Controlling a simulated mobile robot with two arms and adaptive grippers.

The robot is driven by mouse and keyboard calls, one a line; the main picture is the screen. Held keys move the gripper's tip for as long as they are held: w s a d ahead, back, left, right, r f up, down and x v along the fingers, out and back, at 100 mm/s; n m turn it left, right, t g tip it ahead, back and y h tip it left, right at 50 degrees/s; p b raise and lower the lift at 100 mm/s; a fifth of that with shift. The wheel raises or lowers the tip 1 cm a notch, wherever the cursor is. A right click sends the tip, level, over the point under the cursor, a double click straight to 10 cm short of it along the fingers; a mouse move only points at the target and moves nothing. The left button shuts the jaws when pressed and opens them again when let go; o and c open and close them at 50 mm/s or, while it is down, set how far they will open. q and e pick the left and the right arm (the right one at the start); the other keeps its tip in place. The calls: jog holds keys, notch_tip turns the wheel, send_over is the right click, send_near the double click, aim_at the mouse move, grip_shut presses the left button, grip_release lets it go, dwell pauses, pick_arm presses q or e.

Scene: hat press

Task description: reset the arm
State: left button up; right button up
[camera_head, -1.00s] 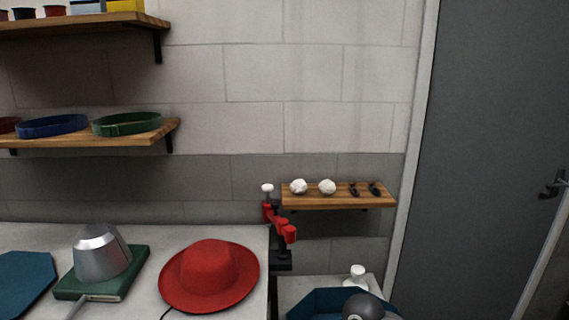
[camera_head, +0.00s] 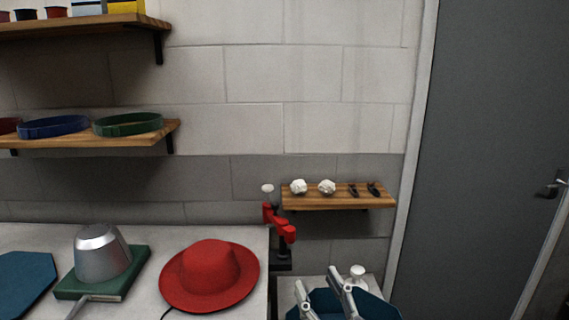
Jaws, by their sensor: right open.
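My right gripper (camera_head: 322,296) shows at the bottom of the head view, right of the worktable. Its two light grey fingers stand apart, with nothing seen between them. It is in front of a dark blue item (camera_head: 374,306) on a low white surface. My left gripper is not in view. The red hat (camera_head: 210,273) lies brim down on the worktable, to the left of my right gripper and apart from it.
A metal hat form (camera_head: 101,254) stands on a green base (camera_head: 133,278) on the white worktable (camera_head: 165,236). A red clamp-like device (camera_head: 279,222) stands at the table's right edge. A small shelf (camera_head: 338,202) holds white lumps and dark items. A grey door (camera_head: 495,130) is at right.

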jog(key=s+d+f+m+g+h, duration=0.3)
jog(key=s+d+f+g+h, duration=0.15)
jog(key=d+f, duration=0.35)
jog(key=s+d+f+m+g+h, duration=0.35)
jog(key=d+f+h, duration=0.25)
jog(key=f, duration=0.4)
jog(key=s+f+n+g+y, duration=0.1)
jog(key=s+f+g, duration=0.35)
jog(key=s, duration=0.45)
jog(key=s+f+n+g+y, duration=0.1)
jog(key=s+f+g, duration=0.35)
jog(key=s, duration=0.55)
notch_tip(320, 180, down, 30)
jog(key=b, duration=0.4)
jog(key=s+d+f+g+b, duration=0.2)
jog(key=s+d+f, duration=0.1)
jog(key=s+f, duration=1.4)
notch_tip(320, 180, down, 3)
jog(key=shift+s+r+b, duration=0.15)
jog(key=shift+r+b, duration=0.05)
jog(key=shift+b, duration=0.15)
